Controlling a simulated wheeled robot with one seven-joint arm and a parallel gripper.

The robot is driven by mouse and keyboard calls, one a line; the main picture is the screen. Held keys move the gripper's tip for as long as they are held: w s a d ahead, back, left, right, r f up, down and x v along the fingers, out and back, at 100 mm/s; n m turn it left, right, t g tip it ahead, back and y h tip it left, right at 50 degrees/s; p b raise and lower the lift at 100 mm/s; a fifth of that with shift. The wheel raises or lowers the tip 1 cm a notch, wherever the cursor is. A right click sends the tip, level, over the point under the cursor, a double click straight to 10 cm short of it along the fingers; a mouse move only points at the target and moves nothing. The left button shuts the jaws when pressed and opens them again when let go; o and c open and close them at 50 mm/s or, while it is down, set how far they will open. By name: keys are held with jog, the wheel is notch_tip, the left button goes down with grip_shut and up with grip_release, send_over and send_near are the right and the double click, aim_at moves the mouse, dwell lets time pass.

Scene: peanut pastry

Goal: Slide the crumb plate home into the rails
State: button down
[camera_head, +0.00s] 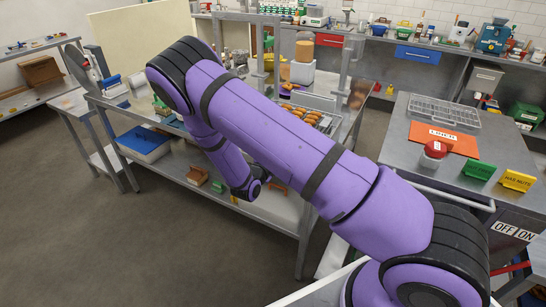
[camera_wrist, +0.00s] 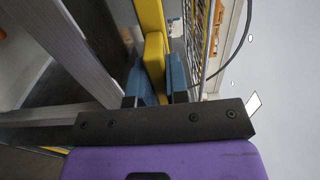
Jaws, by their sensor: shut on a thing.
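In the wrist view my gripper (camera_wrist: 157,66) has its two blue fingers closed on a yellow bar (camera_wrist: 153,48), which looks like the grip of the crumb plate. A longer yellow strip (camera_wrist: 150,14) runs behind it toward the top edge. The plate's body and the rails cannot be made out clearly. In the head view my purple arm reaches over the steel table, and the gripper and the held piece are hidden behind it.
A wire rack of pastries (camera_head: 305,114) lies on the steel table, beside an upright metal frame. In the wrist view a wire grid (camera_wrist: 203,40) is close right of the fingers, and a steel bar (camera_wrist: 62,48) slants at left. A blue-lidded box (camera_head: 143,141) sits on the lower shelf.

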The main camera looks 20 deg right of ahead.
jog(key=shift+x, duration=0.85)
jog(key=c, duration=1)
grip_release()
jog(key=shift+c, duration=0.2)
jog(key=v, duration=1)
jog(key=shift+s+a, duration=0.2)
jog(key=shift+a, duration=0.1)
